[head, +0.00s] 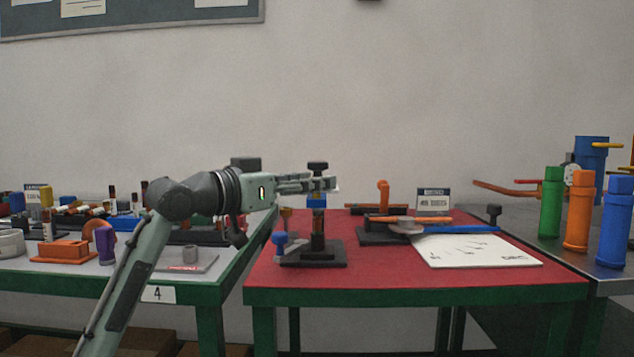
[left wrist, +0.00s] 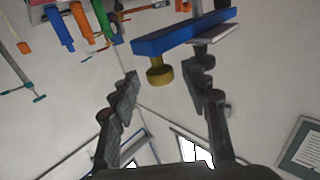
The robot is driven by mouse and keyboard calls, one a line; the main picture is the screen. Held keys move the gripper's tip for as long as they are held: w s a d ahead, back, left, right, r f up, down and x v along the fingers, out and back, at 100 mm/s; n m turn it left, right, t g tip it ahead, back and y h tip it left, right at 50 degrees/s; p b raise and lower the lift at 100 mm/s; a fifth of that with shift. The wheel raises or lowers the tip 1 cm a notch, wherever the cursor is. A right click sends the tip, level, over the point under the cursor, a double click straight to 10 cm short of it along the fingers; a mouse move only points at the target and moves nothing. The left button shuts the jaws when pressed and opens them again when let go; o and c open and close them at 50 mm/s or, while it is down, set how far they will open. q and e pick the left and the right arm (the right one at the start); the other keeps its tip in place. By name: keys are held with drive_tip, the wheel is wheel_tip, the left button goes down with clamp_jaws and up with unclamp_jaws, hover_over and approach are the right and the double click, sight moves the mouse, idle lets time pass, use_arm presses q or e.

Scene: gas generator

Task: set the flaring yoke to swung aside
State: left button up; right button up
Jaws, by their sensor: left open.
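The flaring tool stands upright on a black base (head: 312,253) at the left of the red table, with a dark and brass post and a black knob (head: 317,166) on top. A blue part, which I take to be the yoke (head: 317,201), shows just below my fingers. In the left wrist view a blue bar (left wrist: 180,36) with a yellow-brass knob (left wrist: 158,74) shows close ahead of the fingers. My left gripper (head: 328,183) is open at the upper part of the tool; it also shows in the left wrist view (left wrist: 167,72). Contact cannot be told. My right gripper is out of view.
On the red table (head: 410,285), a white sheet (head: 480,250), a blue bar (head: 462,229) and an orange-handled tool (head: 383,195) lie to the right. Coloured cylinders (head: 578,210) stand farther right. A cluttered green-edged table (head: 30,272) is at left.

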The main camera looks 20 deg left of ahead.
use_arm(q)
drive_tip(key=shift+x, duration=0.9)
clamp_jaws()
